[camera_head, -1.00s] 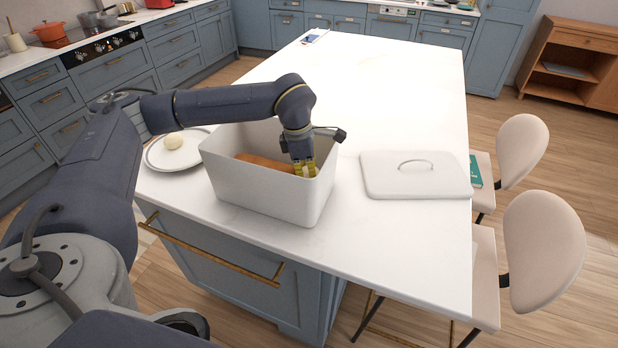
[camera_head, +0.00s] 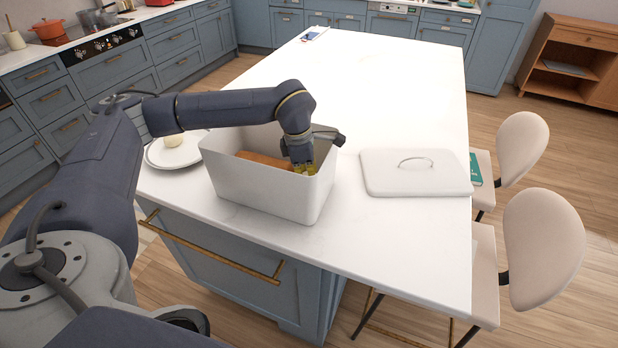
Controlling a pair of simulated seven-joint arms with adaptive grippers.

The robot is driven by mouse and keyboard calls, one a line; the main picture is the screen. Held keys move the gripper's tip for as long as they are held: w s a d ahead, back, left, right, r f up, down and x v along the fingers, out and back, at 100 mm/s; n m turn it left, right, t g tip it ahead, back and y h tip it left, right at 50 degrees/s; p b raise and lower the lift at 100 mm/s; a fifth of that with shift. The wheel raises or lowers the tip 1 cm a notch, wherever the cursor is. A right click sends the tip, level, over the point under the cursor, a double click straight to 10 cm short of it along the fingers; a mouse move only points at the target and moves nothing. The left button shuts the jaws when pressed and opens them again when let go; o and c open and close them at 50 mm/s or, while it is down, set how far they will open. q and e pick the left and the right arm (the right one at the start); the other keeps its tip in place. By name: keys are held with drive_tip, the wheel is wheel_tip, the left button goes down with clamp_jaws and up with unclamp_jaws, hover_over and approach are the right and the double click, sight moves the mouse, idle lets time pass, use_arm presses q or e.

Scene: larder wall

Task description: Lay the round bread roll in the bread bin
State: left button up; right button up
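The round bread roll (camera_head: 173,141) is pale and sits on a white plate (camera_head: 168,162) at the left of the white worktop. The bread bin (camera_head: 263,190) is a white, open-topped box near the worktop's front edge. A long brown loaf (camera_head: 266,160) lies inside it, partly hidden by the near wall. My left gripper (camera_head: 304,168) points down inside the bin at its right end, by the loaf's right end. Its yellow fingertips are partly hidden behind the bin wall, so I cannot tell whether they grip the loaf. My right gripper is out of view.
The bin's white lid (camera_head: 416,172) with a loop handle lies on the worktop right of the bin. The worktop (camera_head: 390,90) behind is mostly clear. Two pale chairs (camera_head: 540,245) stand along the right edge.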

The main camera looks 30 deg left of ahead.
use_arm(q)
drive_tip(key=o, duration=0.4)
drive_tip(key=r, duration=0.4)
drive_tip(key=a+r, duration=0.1)
drive_tip(key=r, duration=0.3)
drive_tip(key=s+r, duration=0.1)
drive_tip(key=r, duration=0.4)
drive_tip(key=shift+s+a, duration=0.1)
drive_tip(key=shift+a, duration=0.2)
